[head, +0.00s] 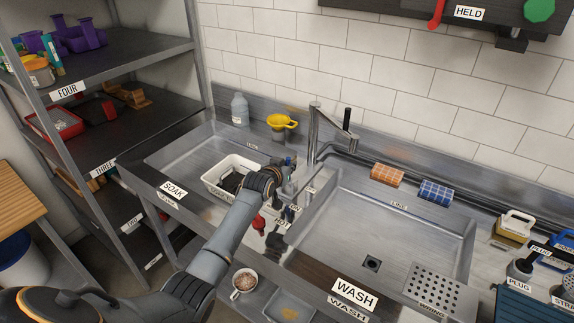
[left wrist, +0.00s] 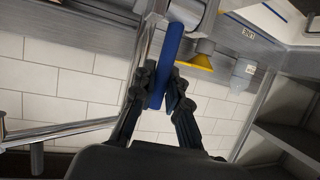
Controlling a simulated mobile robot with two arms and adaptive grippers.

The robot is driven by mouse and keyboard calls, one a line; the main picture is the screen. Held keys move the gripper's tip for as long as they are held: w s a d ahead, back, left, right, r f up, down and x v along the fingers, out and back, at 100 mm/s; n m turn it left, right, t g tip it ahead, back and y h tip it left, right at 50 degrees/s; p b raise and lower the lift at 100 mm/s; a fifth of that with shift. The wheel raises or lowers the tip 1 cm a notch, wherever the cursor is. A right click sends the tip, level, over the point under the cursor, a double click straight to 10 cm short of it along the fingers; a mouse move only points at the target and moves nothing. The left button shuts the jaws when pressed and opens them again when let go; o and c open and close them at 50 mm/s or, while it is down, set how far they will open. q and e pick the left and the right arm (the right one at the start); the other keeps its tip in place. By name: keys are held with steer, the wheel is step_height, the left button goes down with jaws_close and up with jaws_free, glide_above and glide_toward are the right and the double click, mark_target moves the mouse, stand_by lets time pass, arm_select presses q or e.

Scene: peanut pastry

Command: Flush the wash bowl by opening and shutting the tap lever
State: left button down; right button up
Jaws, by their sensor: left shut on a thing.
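The wash bowl (head: 400,235) is the right-hand steel basin, with a dark drain (head: 372,263); I see no water in it. The chrome tap (head: 314,135) stands upright behind the basins. My left gripper (head: 288,175) is at the tap's left, over the divider. In the left wrist view its fingers (left wrist: 158,95) are shut around a blue bar, the tap lever (left wrist: 168,50), which reaches up to the chrome tap body (left wrist: 186,10). In the head view my arm hides most of the lever. My right gripper is not in view.
A white tub (head: 216,187) sits in the soak basin (head: 170,160). A yellow funnel (head: 283,122) and a clear bottle (head: 240,109) stand behind. A shelf rack (head: 110,47) stands at left.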

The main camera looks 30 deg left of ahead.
arm_select(q)
steer(key=c, duration=1.4)
jaws_free()
steer(key=shift+f, duration=0.1)
steer(key=shift+c, duration=0.2)
steer(key=shift+o, duration=0.5)
steer(key=shift+w, duration=0.1)
steer(key=shift+s, duration=0.4)
steer(key=v, duration=1.1)
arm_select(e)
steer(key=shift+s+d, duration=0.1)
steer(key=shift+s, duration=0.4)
